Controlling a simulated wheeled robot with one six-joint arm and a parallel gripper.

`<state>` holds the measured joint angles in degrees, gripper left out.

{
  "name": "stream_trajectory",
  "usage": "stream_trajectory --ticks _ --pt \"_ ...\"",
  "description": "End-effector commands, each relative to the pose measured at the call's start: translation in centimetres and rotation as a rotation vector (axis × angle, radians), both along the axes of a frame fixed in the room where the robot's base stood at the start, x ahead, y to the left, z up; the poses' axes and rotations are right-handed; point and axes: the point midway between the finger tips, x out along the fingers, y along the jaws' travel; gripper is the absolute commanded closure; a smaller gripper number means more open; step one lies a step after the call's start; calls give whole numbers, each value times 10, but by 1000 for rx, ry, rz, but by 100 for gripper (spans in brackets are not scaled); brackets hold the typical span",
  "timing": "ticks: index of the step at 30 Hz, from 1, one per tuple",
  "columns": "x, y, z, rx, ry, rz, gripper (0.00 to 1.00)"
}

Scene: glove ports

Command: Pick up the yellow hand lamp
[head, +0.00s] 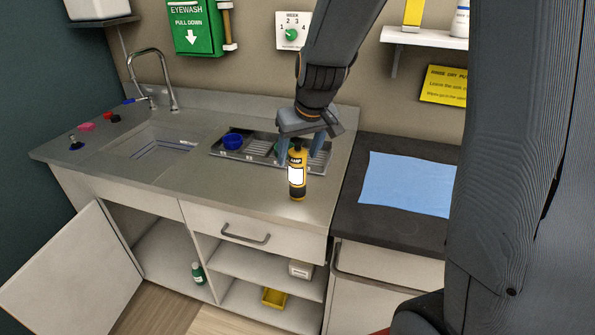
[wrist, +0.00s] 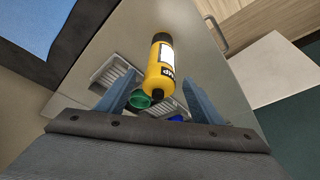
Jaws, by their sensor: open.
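In the wrist view the lamp (wrist: 159,68) lies in the gap between the open fingers (wrist: 163,92) and touches neither visibly.
A grey tray (head: 245,158) with a blue cup (head: 233,142) and a green cup (wrist: 140,99) lies behind the lamp. A sink (head: 155,148) is at left. A dark worktop with a blue cloth (head: 405,183) is at right. A cabinet door (head: 72,275) hangs open below.

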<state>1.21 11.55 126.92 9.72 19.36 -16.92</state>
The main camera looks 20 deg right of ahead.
Motion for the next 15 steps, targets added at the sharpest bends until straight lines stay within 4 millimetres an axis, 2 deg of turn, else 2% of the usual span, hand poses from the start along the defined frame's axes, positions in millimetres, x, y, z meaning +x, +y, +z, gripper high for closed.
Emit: stream_trajectory --ticks 15 --pt "15 2 -46 0 7 1 40"
